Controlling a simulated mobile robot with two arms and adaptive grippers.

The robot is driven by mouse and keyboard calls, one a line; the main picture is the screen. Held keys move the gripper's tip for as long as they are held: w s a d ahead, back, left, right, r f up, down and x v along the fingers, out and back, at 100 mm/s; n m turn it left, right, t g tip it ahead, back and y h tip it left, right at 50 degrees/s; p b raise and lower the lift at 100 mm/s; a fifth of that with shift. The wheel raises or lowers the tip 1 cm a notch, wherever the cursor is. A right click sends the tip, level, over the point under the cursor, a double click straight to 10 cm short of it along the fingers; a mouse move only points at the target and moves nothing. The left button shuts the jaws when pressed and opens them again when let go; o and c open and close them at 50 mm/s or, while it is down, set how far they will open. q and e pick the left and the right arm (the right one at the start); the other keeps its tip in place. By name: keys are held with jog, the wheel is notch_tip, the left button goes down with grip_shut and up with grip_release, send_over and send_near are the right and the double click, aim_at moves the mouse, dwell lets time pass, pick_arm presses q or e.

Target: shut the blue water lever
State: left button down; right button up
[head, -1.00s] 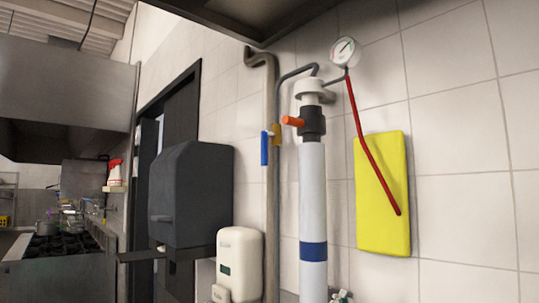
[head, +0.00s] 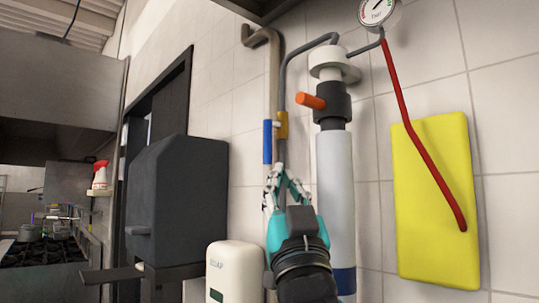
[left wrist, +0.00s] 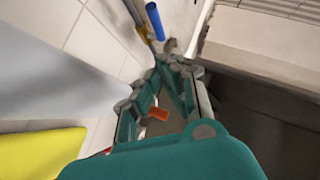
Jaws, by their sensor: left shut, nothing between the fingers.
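The blue water lever (head: 267,142) hangs upright, pointing down, beside a brass valve (head: 282,125) on a thin grey pipe. It also shows at the top of the left wrist view (left wrist: 155,21). My left gripper (head: 280,172) is teal and grey, and its fingers come together at the tips. It is shut and empty, just below and slightly right of the lever's lower end in the head view. In the left wrist view its fingertips (left wrist: 171,60) lie below the lever, seemingly apart from it. My right gripper is out of view.
An orange handle (head: 310,101) sticks out from a thick white vertical pipe (head: 335,175) to the right of the lever. A dark dispenser (head: 178,195) and a white soap dispenser (head: 232,270) are at left. A yellow board (head: 436,190) hangs at right behind a red tube (head: 410,125).

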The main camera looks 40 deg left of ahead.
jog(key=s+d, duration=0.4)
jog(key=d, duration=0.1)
pick_arm(q)
jog(key=p, duration=0.4)
send_near(271, 133)
notch_tip(271, 133, up, 3)
jog(key=d, duration=0.1)
jog(key=w+a+p, duration=0.2)
jog(key=a, duration=0.1)
jog(key=shift+a+r, duration=0.2)
jog(key=shift+a, duration=0.1)
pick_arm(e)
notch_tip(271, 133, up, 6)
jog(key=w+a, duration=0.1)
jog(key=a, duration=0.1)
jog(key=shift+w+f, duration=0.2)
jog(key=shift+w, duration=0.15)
pick_arm(q)
jog(key=shift+w+f, duration=0.1)
jog(key=shift+w, duration=0.05)
